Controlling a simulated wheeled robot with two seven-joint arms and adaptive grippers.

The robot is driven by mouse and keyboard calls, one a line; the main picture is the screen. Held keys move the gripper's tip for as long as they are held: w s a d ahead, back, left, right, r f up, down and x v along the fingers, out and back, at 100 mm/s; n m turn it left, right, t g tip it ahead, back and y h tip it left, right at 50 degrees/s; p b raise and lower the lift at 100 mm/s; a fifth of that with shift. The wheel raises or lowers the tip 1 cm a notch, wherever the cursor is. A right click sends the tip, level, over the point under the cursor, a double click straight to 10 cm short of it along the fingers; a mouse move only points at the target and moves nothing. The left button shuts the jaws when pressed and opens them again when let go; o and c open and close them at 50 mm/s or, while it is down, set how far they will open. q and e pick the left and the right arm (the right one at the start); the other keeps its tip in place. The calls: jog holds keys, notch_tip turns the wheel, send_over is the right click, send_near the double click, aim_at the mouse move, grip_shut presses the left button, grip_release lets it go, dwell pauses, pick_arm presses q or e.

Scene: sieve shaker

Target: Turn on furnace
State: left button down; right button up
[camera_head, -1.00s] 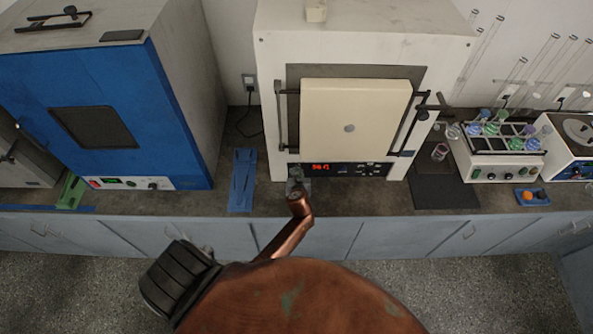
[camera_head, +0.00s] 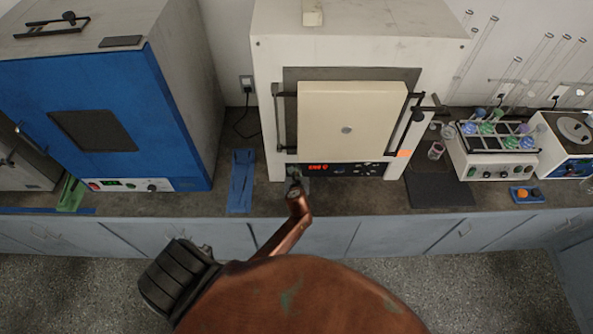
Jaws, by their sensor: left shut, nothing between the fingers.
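The furnace (camera_head: 344,55) is a white box on the counter with a closed cream door (camera_head: 350,120). Below the door is its dark control panel (camera_head: 345,169), with red lit digits (camera_head: 318,167) at the left. My left gripper (camera_head: 293,175) is shut and empty, at the lower left of this panel just under the digits. The gripper and wrist hide the panel's left end, and I cannot tell whether the fingertips touch it. My right gripper is not in view.
A blue oven (camera_head: 95,115) stands to the left, with a blue tool (camera_head: 241,182) lying between it and the furnace. A tube shaker (camera_head: 492,158) and a dark mat (camera_head: 438,190) are on the right. Blue-grey cabinets (camera_head: 400,236) run below the counter.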

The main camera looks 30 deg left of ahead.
pick_arm(q)
jog(key=p+v, duration=0.1)
jog(key=v, duration=1.2)
jog(key=shift+f+p, duration=0.2)
jog(key=shift+p, duration=0.2)
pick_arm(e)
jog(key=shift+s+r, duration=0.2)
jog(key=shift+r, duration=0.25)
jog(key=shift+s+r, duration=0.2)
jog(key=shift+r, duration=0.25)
pick_arm(q)
jog(key=shift+s, duration=0.15)
